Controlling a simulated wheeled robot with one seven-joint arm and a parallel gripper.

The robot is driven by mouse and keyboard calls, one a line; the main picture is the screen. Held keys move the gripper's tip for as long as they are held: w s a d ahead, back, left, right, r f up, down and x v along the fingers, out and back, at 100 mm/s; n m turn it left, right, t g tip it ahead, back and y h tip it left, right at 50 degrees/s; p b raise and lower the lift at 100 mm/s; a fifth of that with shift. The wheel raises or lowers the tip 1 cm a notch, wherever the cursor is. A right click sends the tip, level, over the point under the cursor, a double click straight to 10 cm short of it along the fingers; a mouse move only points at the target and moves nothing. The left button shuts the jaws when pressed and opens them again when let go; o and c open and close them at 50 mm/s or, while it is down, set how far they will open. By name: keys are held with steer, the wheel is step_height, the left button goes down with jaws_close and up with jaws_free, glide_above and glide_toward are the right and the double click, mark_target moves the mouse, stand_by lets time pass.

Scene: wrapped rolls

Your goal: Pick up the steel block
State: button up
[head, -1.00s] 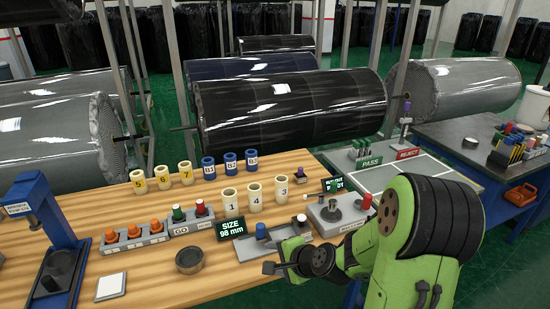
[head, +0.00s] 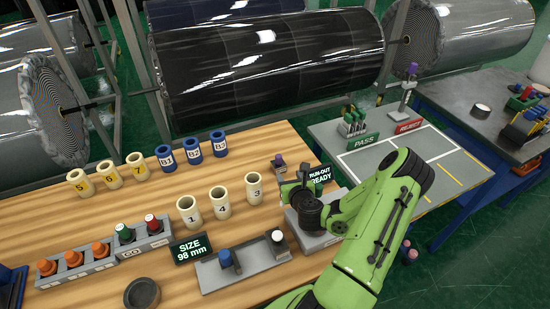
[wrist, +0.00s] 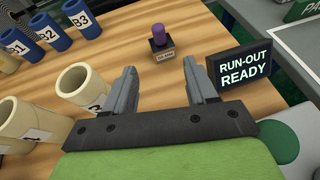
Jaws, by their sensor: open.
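A small dark grey block with a purple knob and a light label (wrist: 163,45) stands upright on the wooden bench in the wrist view. It looks like the steel block, though its label is too small to read. In the head view its purple top (head: 278,160) shows just beyond my gripper (head: 291,186). In the wrist view my gripper (wrist: 163,76) is open and empty. Its two grey fingers point toward the block, which stands ahead of and between them, apart from both.
A RUN-OUT READY display (wrist: 238,64) stands close right of my gripper. Cream numbered tubes (wrist: 87,88) stand close on its left, blue tubes (wrist: 77,24) farther left. Bare wood surrounds the block. The PASS/REJECT table (head: 395,165) lies to the right.

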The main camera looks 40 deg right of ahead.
steer(key=p, duration=0.3)
glide_toward(280, 160)
steer(key=x, duration=0.3)
steer(key=shift+w+d, duration=0.1)
steer(key=shift+w, duration=0.2)
steer(key=x, duration=0.5)
steer(key=shift+w+d+f, duration=0.1)
steer(key=shift+w+f, duration=0.15)
steer(key=shift+s, duration=0.1)
steer(key=shift+c, duration=0.9)
jaws_close()
steer(key=shift+r, duration=0.1)
